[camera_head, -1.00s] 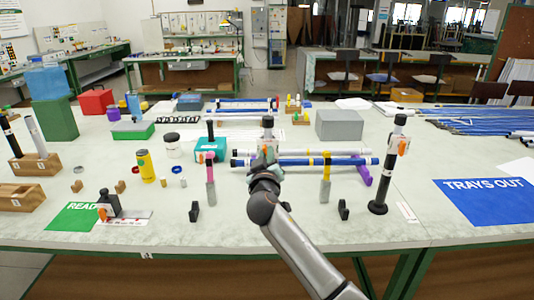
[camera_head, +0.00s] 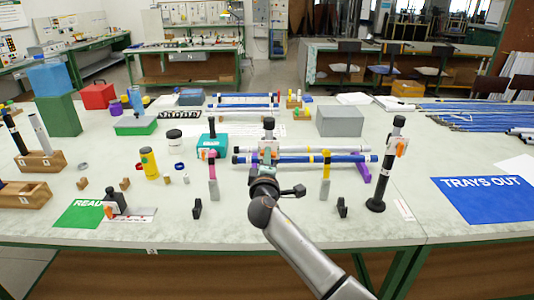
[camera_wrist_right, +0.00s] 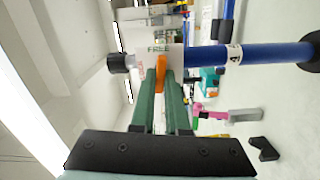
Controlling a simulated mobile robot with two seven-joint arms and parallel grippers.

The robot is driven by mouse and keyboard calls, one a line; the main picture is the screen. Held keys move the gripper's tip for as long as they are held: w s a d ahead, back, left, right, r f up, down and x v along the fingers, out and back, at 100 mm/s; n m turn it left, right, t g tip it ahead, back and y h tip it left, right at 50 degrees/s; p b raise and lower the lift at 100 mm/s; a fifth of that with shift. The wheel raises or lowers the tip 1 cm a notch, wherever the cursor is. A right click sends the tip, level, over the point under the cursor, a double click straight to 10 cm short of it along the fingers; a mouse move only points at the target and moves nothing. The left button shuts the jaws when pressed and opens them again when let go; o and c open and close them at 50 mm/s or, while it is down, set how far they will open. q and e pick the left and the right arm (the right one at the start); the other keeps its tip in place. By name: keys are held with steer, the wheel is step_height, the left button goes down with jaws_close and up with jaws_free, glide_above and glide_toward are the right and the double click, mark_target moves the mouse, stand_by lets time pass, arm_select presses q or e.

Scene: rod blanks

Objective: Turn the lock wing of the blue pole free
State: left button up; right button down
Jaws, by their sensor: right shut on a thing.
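The blue pole (camera_wrist_right: 275,53) runs across the right wrist view, with a round black foot at the right and a black cap at the left. A pale lock collar (camera_wrist_right: 160,55) sits near the cap. The orange lock wing (camera_wrist_right: 160,73) sticks out from the collar between my green fingertips. My right gripper (camera_wrist_right: 161,80) is shut on this wing. In the head view, the pole's dark cap (camera_head: 269,123) and collar show above my right gripper (camera_head: 267,166); my wrist hides the lower pole. My left gripper is not in view.
A black pole (camera_head: 380,175) with an orange wing stands to the right. Blue tubes (camera_head: 330,158) lie behind. The front table strip is mostly clear.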

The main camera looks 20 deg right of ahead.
steer(key=shift+n+p, duration=0.3)
steer(key=shift+n, duration=0.6)
steer(key=c, duration=0.9)
jaws_free()
steer(key=v, duration=1.2)
steer(key=shift+s+b, duration=0.25)
steer(key=shift+b, duration=0.1)
